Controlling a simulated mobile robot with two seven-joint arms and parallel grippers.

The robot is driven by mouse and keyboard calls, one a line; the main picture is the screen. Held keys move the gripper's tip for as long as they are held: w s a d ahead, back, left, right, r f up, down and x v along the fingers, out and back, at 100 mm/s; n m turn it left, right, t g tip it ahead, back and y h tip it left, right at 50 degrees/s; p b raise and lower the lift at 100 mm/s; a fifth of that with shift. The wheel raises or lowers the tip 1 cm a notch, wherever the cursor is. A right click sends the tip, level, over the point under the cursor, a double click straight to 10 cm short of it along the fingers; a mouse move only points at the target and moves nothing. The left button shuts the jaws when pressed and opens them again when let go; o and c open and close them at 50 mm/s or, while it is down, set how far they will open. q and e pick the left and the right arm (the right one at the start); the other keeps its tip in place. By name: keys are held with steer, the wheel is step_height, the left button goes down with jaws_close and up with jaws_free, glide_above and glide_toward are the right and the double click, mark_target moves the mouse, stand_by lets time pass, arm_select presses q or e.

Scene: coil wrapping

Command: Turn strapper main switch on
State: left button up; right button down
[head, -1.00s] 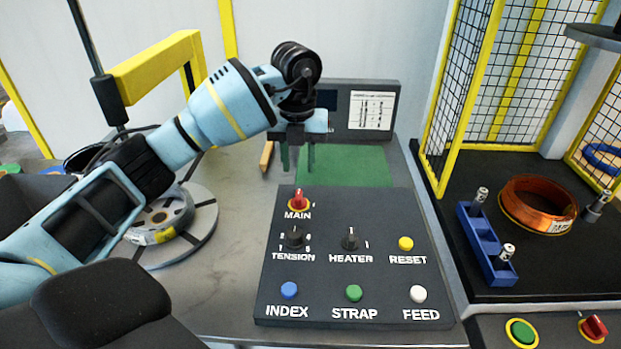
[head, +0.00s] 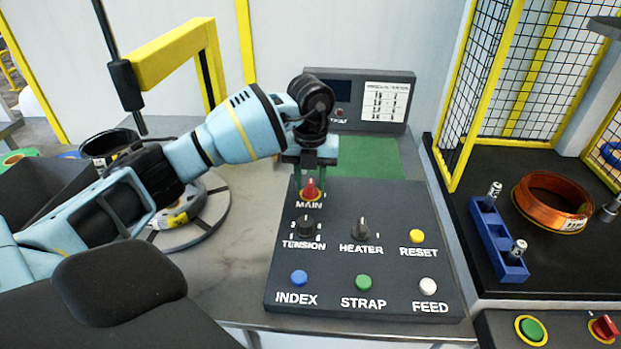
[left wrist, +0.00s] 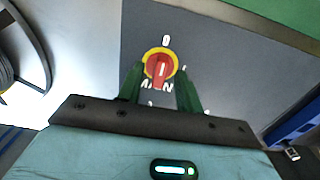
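The main switch (head: 311,188) is a red knob on a yellow ring at the top left of the dark control panel (head: 390,285), above the word MAIN. In the left wrist view, the red knob (left wrist: 160,68) points roughly along the line to the "0" mark above it. My left gripper (head: 312,183) is open over the switch. In the left wrist view, its green fingers (left wrist: 160,88) stand on either side of the knob with gaps visible. I cannot tell whether either finger touches it. My right gripper is not in view.
The tension knob (head: 305,226) and heater knob (head: 361,229) sit just below the switch. Reset (head: 417,236), index (head: 299,277), strap (head: 363,282) and feed (head: 428,286) buttons share the panel. A display box (head: 395,127) stands behind.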

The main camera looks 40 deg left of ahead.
arm_select(q)
jaws_close()
